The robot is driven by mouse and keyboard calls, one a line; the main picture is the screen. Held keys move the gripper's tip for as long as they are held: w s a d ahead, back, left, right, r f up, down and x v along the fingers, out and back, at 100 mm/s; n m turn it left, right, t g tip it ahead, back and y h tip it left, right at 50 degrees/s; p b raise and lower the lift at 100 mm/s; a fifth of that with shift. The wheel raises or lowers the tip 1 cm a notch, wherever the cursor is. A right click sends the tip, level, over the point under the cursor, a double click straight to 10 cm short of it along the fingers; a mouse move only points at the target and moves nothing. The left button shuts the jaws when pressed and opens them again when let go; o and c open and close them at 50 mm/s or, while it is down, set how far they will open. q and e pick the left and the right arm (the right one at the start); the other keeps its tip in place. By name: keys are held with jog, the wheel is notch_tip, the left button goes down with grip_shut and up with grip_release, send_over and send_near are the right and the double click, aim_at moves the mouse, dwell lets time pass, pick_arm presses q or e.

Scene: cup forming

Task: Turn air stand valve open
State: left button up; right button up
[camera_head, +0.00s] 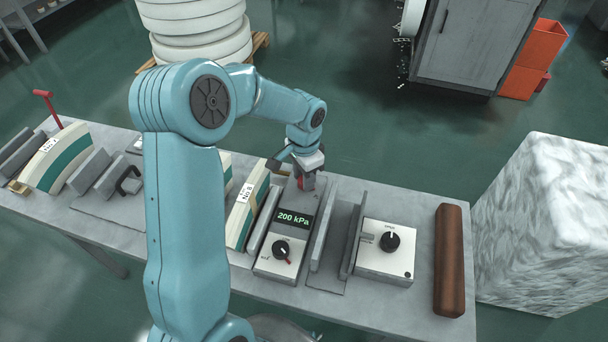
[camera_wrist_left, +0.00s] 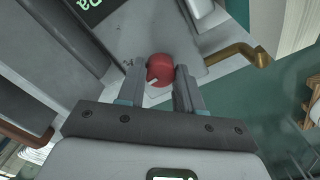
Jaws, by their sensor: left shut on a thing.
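My left gripper (camera_head: 305,179) is at the back end of the stand, pointing down. In the left wrist view the red valve knob (camera_wrist_left: 160,69) sits between the two fingers, with a small white mark on it. The gripper is shut on this knob. In the head view the gripper and wrist mostly hide the knob. My right gripper is not in view.
A second control box (camera_head: 385,252) with a black knob and a brown roll (camera_head: 449,260) stand to the right on the bench (camera_head: 417,213). Labelled curved pieces (camera_head: 62,158) stand to the left. A brass lever (camera_wrist_left: 245,54) juts out near my gripper. A large white block (camera_head: 545,225) stands beyond the bench.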

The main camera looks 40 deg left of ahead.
pick_arm(q)
jog(key=shift+w+r+m, duration=0.1)
jog(key=shift+m, duration=0.3)
jog(key=o, duration=1)
jog(key=shift+o, duration=0.2)
notch_tip(320, 180, up, 16)
jog(key=shift+r, duration=0.15)
jog(key=shift+d, duration=0.1)
